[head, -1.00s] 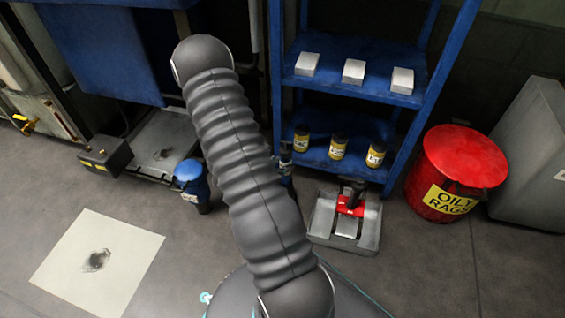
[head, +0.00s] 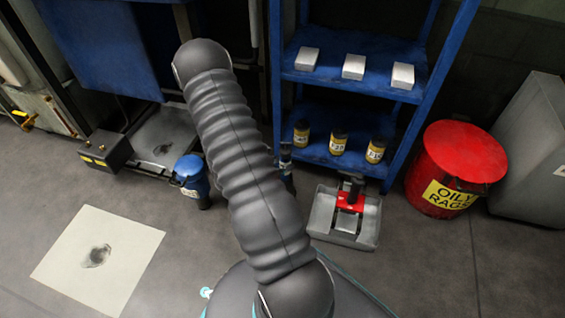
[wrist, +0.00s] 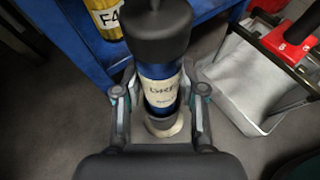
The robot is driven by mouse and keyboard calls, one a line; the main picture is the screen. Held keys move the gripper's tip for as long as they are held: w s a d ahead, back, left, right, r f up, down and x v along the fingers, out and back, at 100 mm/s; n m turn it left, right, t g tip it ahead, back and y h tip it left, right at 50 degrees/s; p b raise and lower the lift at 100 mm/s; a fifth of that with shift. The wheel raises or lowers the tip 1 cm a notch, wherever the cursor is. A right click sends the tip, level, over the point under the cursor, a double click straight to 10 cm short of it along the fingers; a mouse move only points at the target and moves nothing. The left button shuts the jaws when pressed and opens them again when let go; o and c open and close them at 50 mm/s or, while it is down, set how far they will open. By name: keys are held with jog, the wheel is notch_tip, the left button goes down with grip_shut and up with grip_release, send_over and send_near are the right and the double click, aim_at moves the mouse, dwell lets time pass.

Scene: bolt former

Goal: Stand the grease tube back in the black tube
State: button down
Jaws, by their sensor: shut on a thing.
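The grease tube (wrist: 160,78) is blue with a dark grey cap and a pale label whose text is partly cut off. It stands roughly upright in the wrist view. My gripper (wrist: 160,95) has one finger on each side of it and is shut on it. A pale ring shows around the tube's lower end; I cannot tell whether it belongs to the tube or to something below. In the head view, a small part of a dark labelled cylinder (head: 286,158) shows beside my arm, which hides the gripper. I cannot clearly make out the black tube.
A blue shelf (head: 318,156) with several jars and boxes stands behind. A grey tray (head: 325,217) holding a red-and-black item lies to the right. A red oily-rags can (head: 462,160) is farther right, and a blue-lidded can (head: 190,180) is left. Front-left floor has a stained pale sheet (head: 75,235).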

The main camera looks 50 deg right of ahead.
jog(key=shift+f, duration=1)
jog(key=c, duration=0.6)
grip_release()
jog(key=shift+a, duration=0.1)
jog(key=v, duration=1.2)
jog(key=shift+f, duration=0.1)
